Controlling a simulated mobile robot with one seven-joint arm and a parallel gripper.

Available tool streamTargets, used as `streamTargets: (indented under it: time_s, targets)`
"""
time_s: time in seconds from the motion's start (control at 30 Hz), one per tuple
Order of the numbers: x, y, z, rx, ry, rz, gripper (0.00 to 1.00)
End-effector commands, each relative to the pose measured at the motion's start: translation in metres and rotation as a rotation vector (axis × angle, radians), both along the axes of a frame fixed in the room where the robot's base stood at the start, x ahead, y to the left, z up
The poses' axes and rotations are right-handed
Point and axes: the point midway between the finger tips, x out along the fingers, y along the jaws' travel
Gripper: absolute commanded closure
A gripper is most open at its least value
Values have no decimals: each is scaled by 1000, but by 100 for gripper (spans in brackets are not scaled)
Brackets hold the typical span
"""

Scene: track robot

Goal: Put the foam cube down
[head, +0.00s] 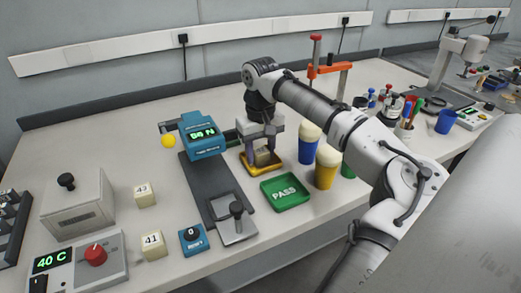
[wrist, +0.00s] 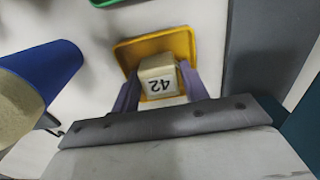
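The foam cube (wrist: 157,72) is cream-coloured and marked 42. My gripper (wrist: 160,88) has one finger on each side of it, and both fingers appear to touch it. In the head view the cube (head: 263,156) shows between the fingertips of my gripper (head: 263,149), which points down. The cube is over or in the yellow tray (wrist: 123,50), which also shows in the head view (head: 247,167). I cannot tell whether its underside touches the tray floor.
A green tray (head: 302,185) marked PASS lies just in front of the yellow tray. Blue (head: 308,150) and yellow (head: 325,175) foam-topped cups stand close on the right. A blue-headed tester (head: 202,143) reading 56 N stands left. Two cubes (head: 145,195) (head: 152,246) sit further left.

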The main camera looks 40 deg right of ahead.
Motion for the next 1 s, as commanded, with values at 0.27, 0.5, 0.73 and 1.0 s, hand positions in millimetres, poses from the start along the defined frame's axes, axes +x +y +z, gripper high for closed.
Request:
streamTargets:
  time_s: [0.27,0.5,0.73,1.0]
  targets:
    - [1,0,18,1,-2,0,56]
    - [1,0,71,1,-3,1,56]
    - [0,0,110,1,-1,1,56]
    - [0,0,124,0,0,0,56]
